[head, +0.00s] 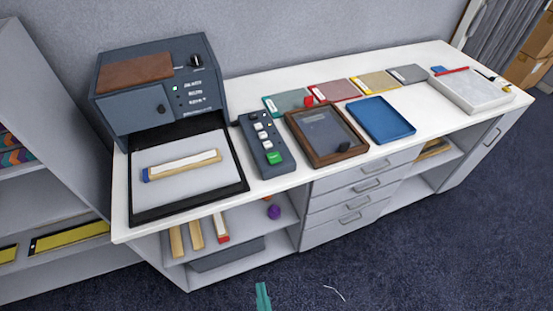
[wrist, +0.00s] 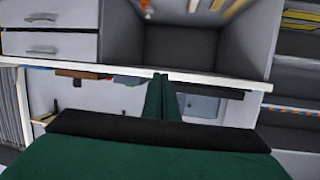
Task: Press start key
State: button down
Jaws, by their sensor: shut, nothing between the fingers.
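A dark keypad (head: 252,131) lies on the white table between a machine and a brown-framed tray. It has several pale keys in a column and a larger green key (head: 273,158) at its near end. I cannot read any label on the green key. My gripper (head: 262,285) shows as a green tip at the bottom of the head view, low in front of the table and well apart from the keypad. In the wrist view its green fingers (wrist: 161,76) are together and empty, near the table's edge.
The dark machine (head: 160,85) stands left, with a black tray (head: 178,214) holding a striped bar. The brown-framed tray (head: 325,160) and a blue tray (head: 380,120) lie right of the keypad. The table's front edge (wrist: 120,71) crosses the wrist view, with open shelves and drawers beneath.

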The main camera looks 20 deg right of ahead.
jog(key=w+d+r, duration=0.4)
jog(key=w+d, duration=0.2)
jog(key=w, duration=0.4)
jog(key=w+d+r, duration=0.5)
jog(key=w+d, duration=0.1)
jog(key=w, duration=0.5)
jog(key=w+d+r+n+y, duration=0.2)
jog(key=w+d+r, duration=0.1)
jog(key=r, duration=0.4)
jog(key=shift+w+d+r+t, duration=0.2)
jog(key=shift+d+t, duration=0.1)
jog(key=shift+d, duration=0.35)
send_over(277, 166)
notch_tip(277, 166, down, 2)
jog(key=shift+s+a+f, duration=0.1)
jog(key=shift+a+f, duration=0.05)
notch_tip(277, 166, down, 3)
jog(key=shift+f, duration=0.6)
